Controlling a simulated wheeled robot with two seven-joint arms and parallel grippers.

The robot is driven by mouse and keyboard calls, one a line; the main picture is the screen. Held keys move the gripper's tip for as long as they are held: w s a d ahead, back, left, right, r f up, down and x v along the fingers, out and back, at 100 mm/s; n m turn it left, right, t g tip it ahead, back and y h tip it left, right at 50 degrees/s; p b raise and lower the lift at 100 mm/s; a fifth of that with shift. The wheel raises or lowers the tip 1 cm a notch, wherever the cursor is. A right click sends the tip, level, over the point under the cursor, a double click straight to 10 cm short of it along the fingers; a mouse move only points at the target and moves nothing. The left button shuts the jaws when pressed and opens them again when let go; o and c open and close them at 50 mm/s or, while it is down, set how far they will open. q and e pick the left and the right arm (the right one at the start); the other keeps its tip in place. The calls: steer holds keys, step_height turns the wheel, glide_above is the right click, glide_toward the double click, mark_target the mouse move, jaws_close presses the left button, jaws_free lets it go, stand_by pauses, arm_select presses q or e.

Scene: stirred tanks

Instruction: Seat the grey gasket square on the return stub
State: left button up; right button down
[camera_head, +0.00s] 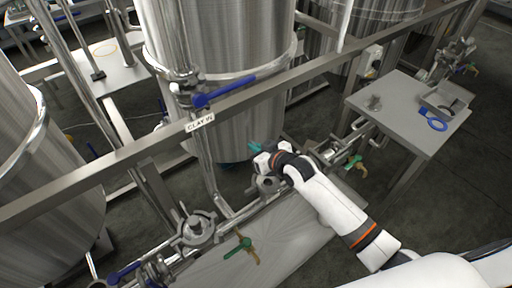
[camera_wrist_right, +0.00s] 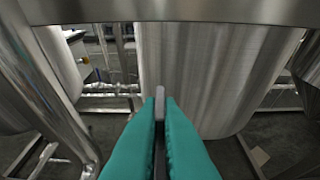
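My right gripper (camera_head: 256,148) reaches over the pipe run in front of the middle tank, teal fingertips pointing away to the upper left. In the wrist view its teal fingers (camera_wrist_right: 160,108) are nearly together on a thin grey piece (camera_wrist_right: 160,97), which looks like the grey gasket seen edge-on. In the head view the gasket cannot be made out. A round pipe fitting (camera_head: 268,184) lies just below the gripper, partly covered by my wrist. Another clamped fitting (camera_head: 196,230) stands further left on the run. No readable label shows which is the return stub. My left gripper is out of view.
A steel rail (camera_head: 130,155) with a "CLAY IN" label (camera_head: 200,123) crosses the scene. A blue-handled valve (camera_head: 225,92) stands above it. A green-handled valve (camera_head: 240,247) is low in front. A grey side table (camera_head: 395,115) at right bears a tray (camera_head: 432,102) and a blue ring (camera_head: 434,123).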

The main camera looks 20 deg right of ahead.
steer(key=shift+r, duration=0.1)
steer(key=shift+f, duration=0.2)
step_height(320, 180, down, 6)
steer(key=b, duration=0.3)
steer(key=shift+r, duration=0.2)
steer(key=shift+p, duration=0.45)
stand_by(1.6)
steer(key=shift+f+b, duration=1.05)
steer(key=shift+f, duration=0.5)
steer(key=c, duration=1.5)
jaws_free()
steer(key=shift+c, duration=0.2)
steer(key=shift+s, duration=0.1)
